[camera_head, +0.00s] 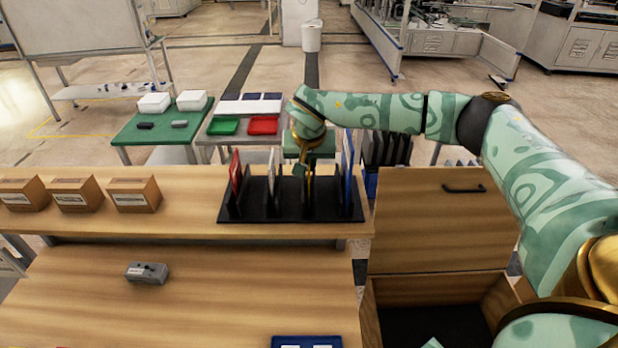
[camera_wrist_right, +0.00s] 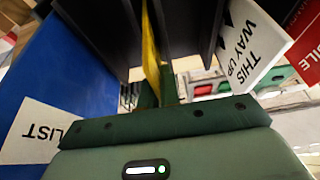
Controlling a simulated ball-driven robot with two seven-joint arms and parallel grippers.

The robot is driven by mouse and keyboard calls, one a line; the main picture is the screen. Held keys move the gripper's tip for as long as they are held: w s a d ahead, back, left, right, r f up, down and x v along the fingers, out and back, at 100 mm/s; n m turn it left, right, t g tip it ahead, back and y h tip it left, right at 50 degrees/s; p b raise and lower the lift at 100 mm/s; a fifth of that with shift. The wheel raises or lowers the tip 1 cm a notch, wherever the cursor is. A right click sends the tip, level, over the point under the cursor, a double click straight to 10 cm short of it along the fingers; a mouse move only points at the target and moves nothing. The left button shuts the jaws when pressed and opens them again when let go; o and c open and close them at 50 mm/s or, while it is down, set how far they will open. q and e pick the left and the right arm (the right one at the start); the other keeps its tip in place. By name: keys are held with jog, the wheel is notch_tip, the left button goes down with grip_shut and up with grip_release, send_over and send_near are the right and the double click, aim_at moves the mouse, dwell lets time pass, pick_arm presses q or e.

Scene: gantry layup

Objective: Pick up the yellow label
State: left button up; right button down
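The yellow label (camera_head: 311,185) stands upright in a slot of a black rack (camera_head: 290,213) on the raised wooden shelf. In the right wrist view the yellow label (camera_wrist_right: 151,45) shows edge-on between black dividers. My right gripper (camera_head: 305,165) is over the rack from behind. In the wrist view its two dark green fingers (camera_wrist_right: 160,92) are close together with the lower end of the yellow label between them. The gripper looks shut on the label, which is still between the dividers. My left gripper is not in view.
The rack also holds a red label (camera_head: 236,172), a white one (camera_head: 271,172) and a blue one (camera_head: 347,165). Cardboard boxes (camera_head: 75,195) stand left on the shelf. A grey device (camera_head: 147,272) and a blue tray (camera_head: 306,342) are on the lower bench. An open wooden chest (camera_head: 440,282) stands right.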

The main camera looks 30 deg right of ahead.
notch_tip(320, 180, up, 10)
jog(key=shift+r+b, duration=0.1)
jog(key=shift+b, duration=0.3)
dwell(1.0)
